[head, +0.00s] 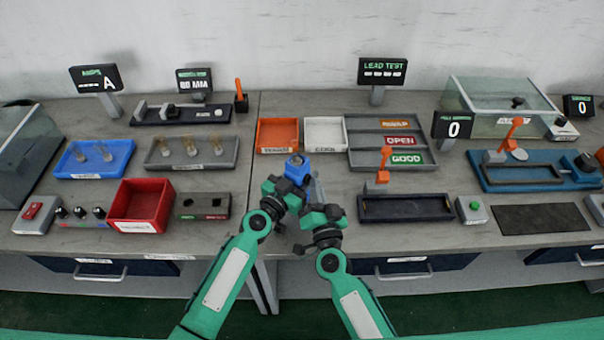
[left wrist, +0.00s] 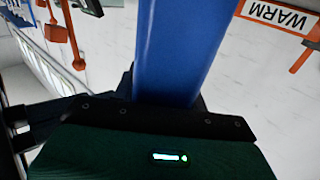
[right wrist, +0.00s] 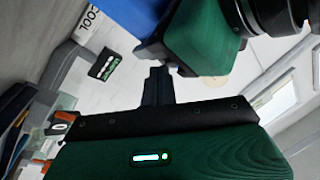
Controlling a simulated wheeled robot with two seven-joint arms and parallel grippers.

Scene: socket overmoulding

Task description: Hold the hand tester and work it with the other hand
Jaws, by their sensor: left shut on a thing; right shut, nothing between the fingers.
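The blue hand tester (head: 297,168) is held up above the middle of the bench, at the seam between the two tables. My left gripper (head: 290,183) is shut on it; its blue body (left wrist: 182,50) fills the middle of the left wrist view. My right gripper (head: 317,184) is shut and empty, close to the right of the tester. In the right wrist view its closed fingertips (right wrist: 157,80) point toward my left gripper, with part of the blue tester (right wrist: 130,12) at the top. I cannot tell whether they touch the tester.
The LEAD TEST display (head: 383,72) shows only dashes. Behind the grippers stand an orange bin (head: 277,149) and a white bin (head: 325,149). A grey tray (head: 360,123) has SCRAP, OPEN and GOOD lanes. A red bin (head: 141,226) stands left, a dark tray (head: 407,217) right.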

